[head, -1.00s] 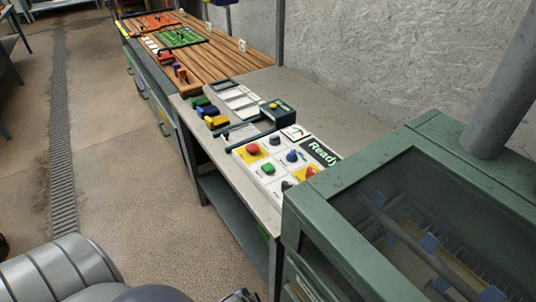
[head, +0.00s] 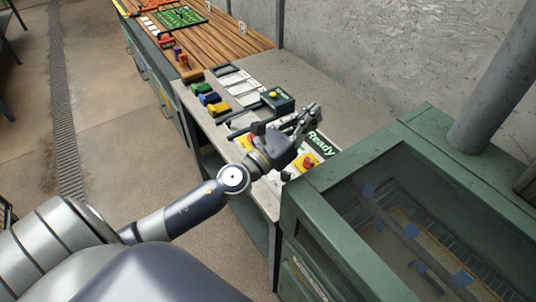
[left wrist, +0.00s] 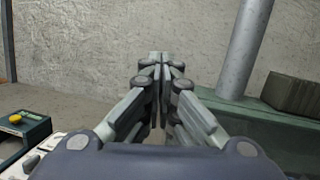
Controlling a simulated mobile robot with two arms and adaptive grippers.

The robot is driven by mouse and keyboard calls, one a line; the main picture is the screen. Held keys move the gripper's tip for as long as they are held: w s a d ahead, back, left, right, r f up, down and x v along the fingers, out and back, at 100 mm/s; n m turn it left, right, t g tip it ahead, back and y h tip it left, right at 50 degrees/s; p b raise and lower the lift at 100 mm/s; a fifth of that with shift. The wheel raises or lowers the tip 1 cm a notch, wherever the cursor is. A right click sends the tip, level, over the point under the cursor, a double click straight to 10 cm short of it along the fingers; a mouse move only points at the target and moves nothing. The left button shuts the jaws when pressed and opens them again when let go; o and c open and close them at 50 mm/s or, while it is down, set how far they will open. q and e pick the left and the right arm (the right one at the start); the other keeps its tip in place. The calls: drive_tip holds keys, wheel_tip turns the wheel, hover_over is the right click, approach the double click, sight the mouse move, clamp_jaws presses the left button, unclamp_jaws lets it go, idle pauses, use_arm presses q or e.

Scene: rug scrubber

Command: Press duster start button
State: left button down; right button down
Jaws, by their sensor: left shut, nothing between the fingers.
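A red button on a yellow plate (head: 308,162) shows near the panel's front right. My left arm crosses over the panel and hides most of its other buttons, the green one included. My left gripper (head: 312,112) is shut and empty, above the back of the panel, its fingers pointing towards the wall. In the left wrist view the shut fingers (left wrist: 161,60) fill the middle, and a corner of the panel (left wrist: 45,152) shows at lower left.
A dark teal box with a yellow button (head: 277,97) stands just left of the gripper. Coloured blocks (head: 212,100) sit farther left on the bench. A green cabinet with a glass top (head: 400,215) and a thick grey pipe (head: 490,90) stand at the right. The bench behind is bare.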

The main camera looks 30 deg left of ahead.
use_arm(q)
drive_tip(key=w+f+m+g+h, duration=0.3)
drive_tip(key=f+m+g, duration=0.4)
drive_tip(key=m, duration=1.3)
drive_tip(key=a+f+m+g+y, duration=0.2)
drive_tip(key=a+m+y, duration=0.1)
drive_tip(key=a, duration=0.5)
drive_tip(key=a+f+m+g+y, duration=0.1)
drive_tip(key=a+f+m+y, duration=0.2)
drive_tip(key=a, duration=0.5)
drive_tip(key=shift+w+f+m+g+y, duration=0.35)
drive_tip(key=shift+w+m+g, duration=0.1)
drive_tip(key=shift+m, duration=0.35)
drive_tip(key=shift+f, duration=0.15)
